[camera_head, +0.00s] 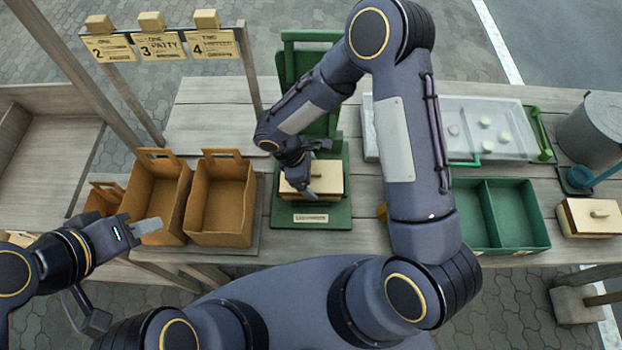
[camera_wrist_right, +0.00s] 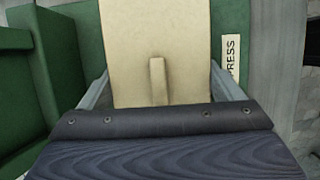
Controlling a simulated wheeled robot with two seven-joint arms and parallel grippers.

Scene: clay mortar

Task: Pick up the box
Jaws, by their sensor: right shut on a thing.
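A box with a cream lid (camera_head: 328,174) and brown sides sits on the green press stand (camera_head: 311,215) in the middle of the table. In the right wrist view its cream lid (camera_wrist_right: 190,45) with a small upright handle fills the middle. My right gripper (camera_head: 308,182) reaches down over the box and is shut on it, with one finger on each side of the lid. The gripper hides part of the box's left side. My left gripper (camera_head: 148,228) is away from the box, in front of the brown crates; its jaw opening is unclear.
Brown open crates (camera_head: 220,210) stand left of the press. A green divided tray (camera_head: 498,250) and a similar lidded box (camera_head: 590,216) are to the right. A clear tray (camera_head: 450,115) lies behind, and a grey bucket (camera_head: 597,130) stands at far right.

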